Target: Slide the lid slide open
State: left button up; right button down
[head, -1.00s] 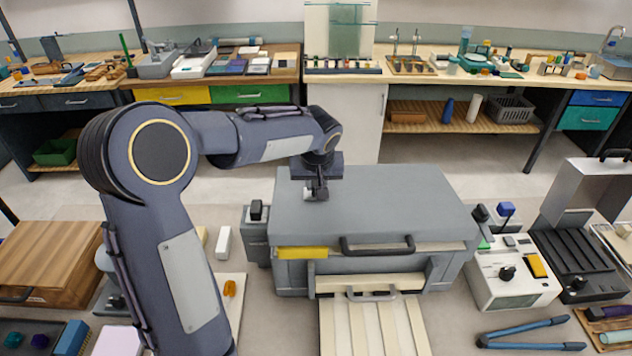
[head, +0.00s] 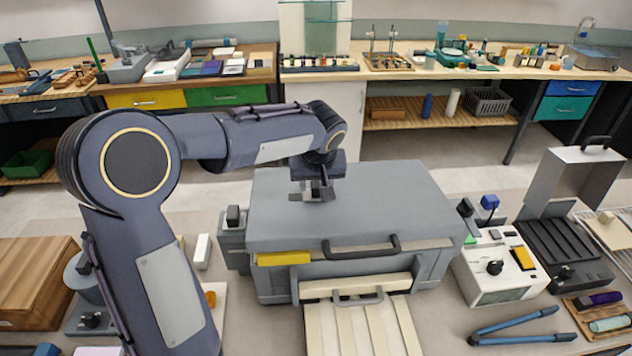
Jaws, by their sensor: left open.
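A grey box-shaped machine (head: 430,205) stands in the middle of the near table. Its broad flat grey lid (head: 385,185) lies closed on top, with a dark bar handle (head: 361,249) at its front edge. I cannot tell which part is the lid slide. My left gripper (head: 319,195) is over the left back part of the lid, pointing down. Its fingers are apart with nothing seen between them. I cannot tell whether the fingertips touch the lid. My right gripper is not in view.
A pale slatted tray (head: 365,330) with a handle extends from the machine's front. A yellow block (head: 284,258) sits at its front left. A white device (head: 497,268) and a dark ribbed open case (head: 565,250) stand right. Blue-handled pliers (head: 515,325) lie front right.

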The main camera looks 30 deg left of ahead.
aim_at(318, 203)
pick_arm(q)
jog(key=shift+r, duration=0.1)
jog(key=b+v, duration=0.1)
jog(key=v, duration=0.5)
jog(key=shift+d+r, duration=0.1)
jog(key=shift+v, duration=0.75)
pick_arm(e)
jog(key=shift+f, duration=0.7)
